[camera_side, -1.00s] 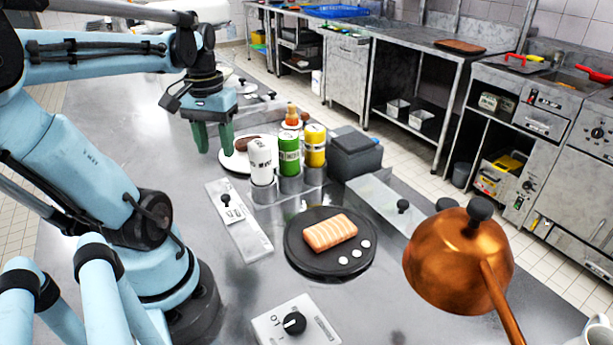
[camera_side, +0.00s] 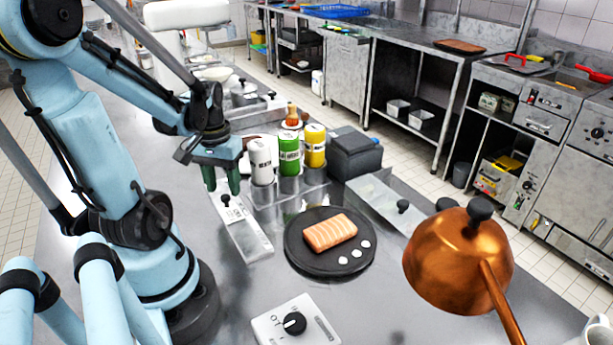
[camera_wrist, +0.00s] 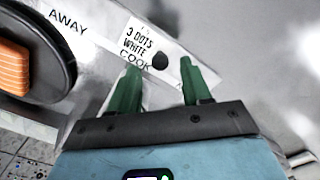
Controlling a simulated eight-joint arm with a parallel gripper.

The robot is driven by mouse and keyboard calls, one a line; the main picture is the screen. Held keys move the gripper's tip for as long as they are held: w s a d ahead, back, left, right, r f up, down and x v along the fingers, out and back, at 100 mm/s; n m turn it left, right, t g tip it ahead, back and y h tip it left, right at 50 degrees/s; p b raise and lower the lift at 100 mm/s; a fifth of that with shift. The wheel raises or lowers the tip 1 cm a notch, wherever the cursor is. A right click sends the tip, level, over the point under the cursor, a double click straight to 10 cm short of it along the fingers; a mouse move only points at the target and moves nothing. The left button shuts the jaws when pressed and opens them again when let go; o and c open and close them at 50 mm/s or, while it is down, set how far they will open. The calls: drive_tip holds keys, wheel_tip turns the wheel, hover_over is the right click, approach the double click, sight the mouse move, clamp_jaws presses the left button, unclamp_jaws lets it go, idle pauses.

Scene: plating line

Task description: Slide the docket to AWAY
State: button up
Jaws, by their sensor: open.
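The docket (camera_side: 234,213) is a small white card with a black knob, lying on a pale metal rail (camera_side: 253,245) left of the black plate. In the wrist view the docket (camera_wrist: 138,42) reads "3 DOTS WHITE". It sits at the end of the rail marked COOK. The word AWAY (camera_wrist: 68,22) is printed towards the other end, nearer the plate. My gripper (camera_side: 221,188) has two green fingers, apart and empty, above the docket's knob. In the wrist view the knob (camera_wrist: 160,62) shows between the fingertips of my gripper (camera_wrist: 158,68).
A black plate (camera_side: 297,262) holds a salmon piece (camera_side: 330,233) and three white dots. White, green and yellow bottles (camera_side: 289,152) stand close right of my gripper. A dial box (camera_side: 294,323) lies at the front. A copper cloche (camera_side: 455,265) is at the right.

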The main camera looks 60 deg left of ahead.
sight(230, 207)
drive_tip(key=shift+f, duration=1.15)
clamp_jaws()
